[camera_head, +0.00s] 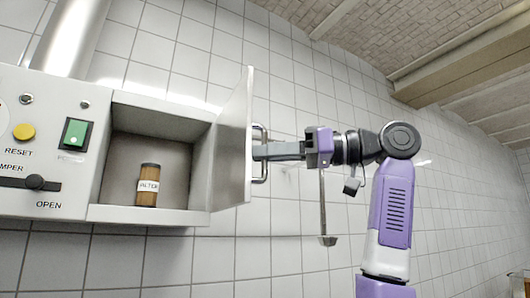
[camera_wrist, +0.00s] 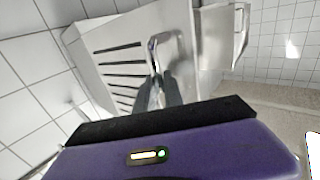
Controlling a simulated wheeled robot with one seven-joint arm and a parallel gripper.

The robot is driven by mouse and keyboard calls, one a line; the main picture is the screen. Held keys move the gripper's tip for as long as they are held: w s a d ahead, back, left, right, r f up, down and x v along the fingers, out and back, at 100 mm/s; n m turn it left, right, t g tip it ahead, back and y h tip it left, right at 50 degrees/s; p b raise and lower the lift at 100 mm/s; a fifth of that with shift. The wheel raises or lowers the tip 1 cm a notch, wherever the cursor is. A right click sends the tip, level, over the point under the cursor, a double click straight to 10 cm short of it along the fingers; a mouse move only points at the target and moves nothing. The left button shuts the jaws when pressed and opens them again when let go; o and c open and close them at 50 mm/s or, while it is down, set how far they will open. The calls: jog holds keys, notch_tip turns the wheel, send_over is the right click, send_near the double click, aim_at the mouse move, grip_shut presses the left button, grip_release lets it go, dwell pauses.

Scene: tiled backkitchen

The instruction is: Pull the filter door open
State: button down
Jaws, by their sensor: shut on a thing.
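The filter door (camera_head: 235,140) stands swung wide open on the right side of the metal box, seen nearly edge-on in the head view. In the wrist view its slotted front (camera_wrist: 115,65) faces the camera. A bar handle (camera_head: 263,134) is fixed to the door, and it also shows in the wrist view (camera_wrist: 153,50). My gripper (camera_head: 262,152) is shut on this handle, coming from the right; its dark fingers also show in the wrist view (camera_wrist: 158,92). The opened compartment (camera_head: 180,145) holds a brown cylinder (camera_head: 149,186) with a dark cap and a white label.
Left of the compartment is a panel with a green switch (camera_head: 75,134), a yellow reset button (camera_head: 24,131) and a damper slider (camera_head: 34,182). A pipe (camera_head: 68,38) rises above. The tiled wall (camera_head: 300,90) stands behind. A thin metal rod (camera_head: 323,205) hangs below my wrist.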

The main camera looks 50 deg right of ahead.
jog(key=shift+w+d+r, duration=0.1)
jog(key=shift+w, duration=0.05)
jog(key=c, duration=1.5)
grip_release()
jog(key=shift+w, duration=0.1)
jog(key=shift+o, duration=0.2)
jog(key=b+v, duration=0.2)
jog(key=v, duration=0.6)
